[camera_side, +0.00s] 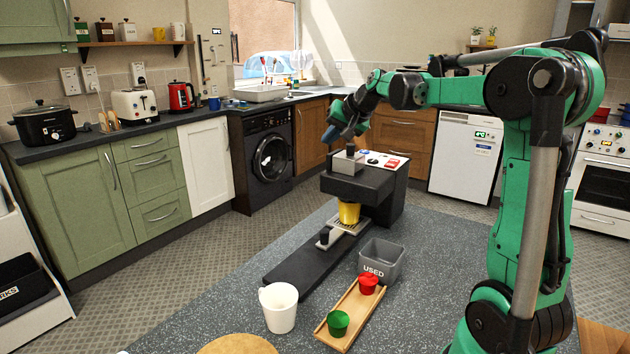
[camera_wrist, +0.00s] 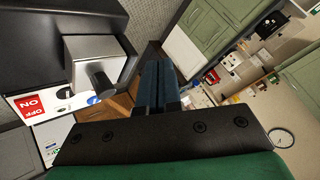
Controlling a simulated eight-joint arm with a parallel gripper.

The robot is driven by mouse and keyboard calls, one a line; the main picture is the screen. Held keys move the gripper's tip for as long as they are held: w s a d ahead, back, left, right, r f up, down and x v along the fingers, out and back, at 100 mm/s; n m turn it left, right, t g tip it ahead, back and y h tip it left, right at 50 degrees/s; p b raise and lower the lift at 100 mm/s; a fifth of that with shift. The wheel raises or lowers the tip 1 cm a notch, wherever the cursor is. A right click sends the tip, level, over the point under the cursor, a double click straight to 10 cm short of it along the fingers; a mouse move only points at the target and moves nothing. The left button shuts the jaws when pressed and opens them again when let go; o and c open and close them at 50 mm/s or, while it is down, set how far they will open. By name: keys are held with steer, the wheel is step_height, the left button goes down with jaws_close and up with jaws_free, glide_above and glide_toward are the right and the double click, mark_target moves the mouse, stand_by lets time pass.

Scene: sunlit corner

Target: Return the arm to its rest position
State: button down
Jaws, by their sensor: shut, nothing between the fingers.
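My gripper (camera_side: 338,135) is raised at the end of the outstretched green arm, above and behind the black coffee machine (camera_side: 357,186). In the wrist view my gripper's blue fingers (camera_wrist: 153,72) are together with nothing between them. The machine's silver block with a dark knob (camera_wrist: 95,65) shows at the left of the wrist view, beside the fingers and apart from them. A yellow cup (camera_side: 349,212) stands on the machine's drip tray.
A white mug (camera_side: 279,307), a wooden tray (camera_side: 351,313) with a red pod (camera_side: 368,284) and a green pod (camera_side: 338,322), and a grey bin (camera_side: 382,261) marked USED stand on the speckled worktop (camera_side: 440,265). The worktop's right side is mostly clear. Kitchen units line the walls.

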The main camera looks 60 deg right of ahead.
steer(key=s+a+f+n, duration=0.3)
steer(key=a, duration=0.5)
steer(key=s+a+f+n+g+y, duration=0.1)
steer(key=s+a+f+n, duration=0.2)
steer(key=a, duration=0.6)
steer(key=s+a+f+n+y, duration=0.1)
steer(key=s+a+f+n, duration=0.2)
steer(key=a, duration=0.6)
steer(key=shift+s+f+n+g, duration=0.15)
steer(key=shift+s+n+g, duration=0.25)
steer(key=shift+s+n, duration=0.5)
stand_by(1.5)
